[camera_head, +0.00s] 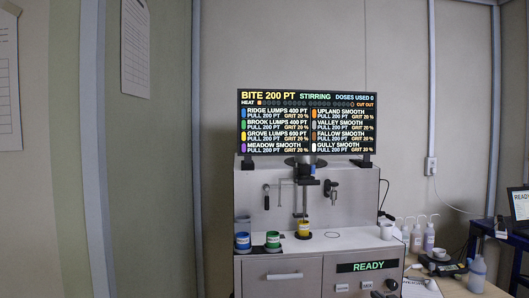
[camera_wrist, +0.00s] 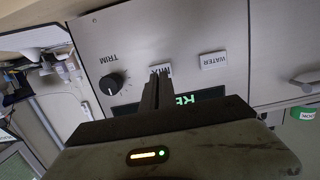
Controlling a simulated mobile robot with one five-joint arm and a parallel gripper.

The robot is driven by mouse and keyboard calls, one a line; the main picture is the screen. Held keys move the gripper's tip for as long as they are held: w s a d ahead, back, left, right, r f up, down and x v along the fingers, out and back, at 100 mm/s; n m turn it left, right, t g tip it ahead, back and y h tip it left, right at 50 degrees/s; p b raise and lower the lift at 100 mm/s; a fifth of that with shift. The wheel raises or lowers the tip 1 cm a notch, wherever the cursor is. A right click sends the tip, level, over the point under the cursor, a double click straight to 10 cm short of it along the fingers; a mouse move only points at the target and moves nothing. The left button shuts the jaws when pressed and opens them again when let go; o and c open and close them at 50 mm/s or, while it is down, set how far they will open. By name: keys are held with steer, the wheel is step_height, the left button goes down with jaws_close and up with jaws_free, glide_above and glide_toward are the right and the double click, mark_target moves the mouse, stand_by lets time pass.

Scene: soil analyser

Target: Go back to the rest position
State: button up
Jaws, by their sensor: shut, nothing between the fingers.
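My gripper (camera_wrist: 153,92) shows in the wrist view, its dark fingers together with nothing between them. It is in front of the analyser's grey front panel (camera_wrist: 170,45), which appears turned upside down there. The fingers overlap the MIX button (camera_wrist: 160,70) and the edge of the lit display (camera_wrist: 190,103) in the picture; I cannot tell the gap to the panel. The black TRIM knob (camera_wrist: 111,84) is left of the fingers and the WATER button (camera_wrist: 213,60) right. In the head view the soil analyser (camera_head: 320,215) stands ahead; my gripper does not show there.
A screen (camera_head: 307,122) reading STIRRING tops the analyser. Bottles (camera_head: 429,236) and a laptop (camera_head: 519,203) are farther right.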

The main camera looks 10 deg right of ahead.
steer(key=a+f+n+g+y, duration=0.15)
steer(key=a+f, duration=0.25)
steer(key=a, duration=0.6)
steer(key=a+f+n+g+y, duration=0.1)
steer(key=a+f+g+y, duration=0.25)
steer(key=a, duration=0.75)
steer(key=a+f+n+g+y, duration=0.15)
steer(key=a+f, duration=0.25)
steer(key=a, duration=0.6)
steer(key=s+a+f+m+g+h, duration=0.1)
steer(key=s+a+f+g+h, duration=0.1)
steer(key=s+a+f+g, duration=0.4)
steer(key=s+a+f+m+g+h, duration=0.1)
steer(key=s+a+f+g, duration=0.2)
steer(key=s+a, duration=0.65)
step_height(320, 180, up, 18)
steer(key=s+d+p, duration=0.1)
steer(key=s+p, duration=0.1)
steer(key=p, duration=1.5)
steer(key=shift+s+d+h, duration=0.3)
steer(key=shift+h, duration=0.15)
steer(key=shift+f+g, duration=0.1)
steer(key=shift+g, duration=0.15)
